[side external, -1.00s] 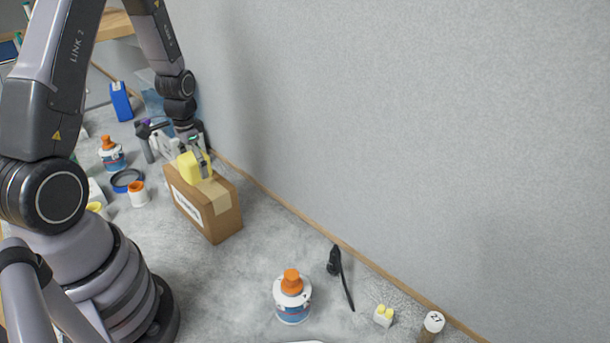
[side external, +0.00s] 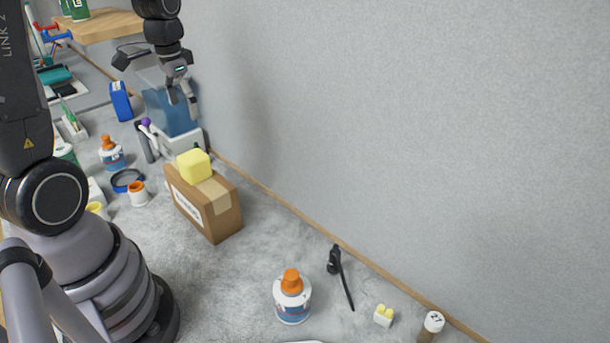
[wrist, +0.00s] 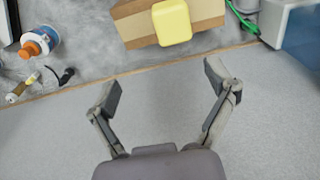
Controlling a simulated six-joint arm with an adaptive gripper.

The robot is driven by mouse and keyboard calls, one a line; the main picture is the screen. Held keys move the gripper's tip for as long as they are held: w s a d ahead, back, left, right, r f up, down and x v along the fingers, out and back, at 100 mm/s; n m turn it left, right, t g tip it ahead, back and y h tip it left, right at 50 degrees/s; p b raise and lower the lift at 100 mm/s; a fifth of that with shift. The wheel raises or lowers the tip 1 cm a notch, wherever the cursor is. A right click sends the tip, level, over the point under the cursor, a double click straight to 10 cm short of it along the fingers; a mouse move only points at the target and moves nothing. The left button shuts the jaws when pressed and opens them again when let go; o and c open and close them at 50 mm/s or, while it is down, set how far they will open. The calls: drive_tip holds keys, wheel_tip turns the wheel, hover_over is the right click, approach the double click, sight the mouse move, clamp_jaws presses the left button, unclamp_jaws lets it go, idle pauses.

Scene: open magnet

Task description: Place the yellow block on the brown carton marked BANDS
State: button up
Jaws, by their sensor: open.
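The yellow block (side external: 194,166) rests on top of the brown carton (side external: 222,221), toward its far left end. The carton stands on the grey bench, and the writing on its white label is too small to read. My gripper (side external: 182,108) is open and empty, raised well above and behind the block, apart from it. In the wrist view my gripper (wrist: 163,88) shows its two fingers spread wide with nothing between them. The yellow block (wrist: 172,22) and the carton (wrist: 208,12) lie beyond the fingertips there.
A blue-clear bin (side external: 172,115) stands behind the carton, beneath my gripper. A white bottle with an orange cap (side external: 292,298) and a black cable item (side external: 338,270) are nearer. The grey wall (side external: 420,130) runs along the right.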

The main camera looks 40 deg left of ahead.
drive_tip(key=s+d+r+t, duration=0.4)
drive_tip(key=s+d+r, duration=0.7)
drive_tip(key=s+d, duration=0.1)
drive_tip(key=shift+d+r+t, duration=0.3)
drive_tip(key=shift+d+t, duration=0.1)
drive_tip(key=shift+d, duration=0.1)
drive_tip(key=shift+o, duration=0.4)
drive_tip(key=shift+s, duration=0.1)
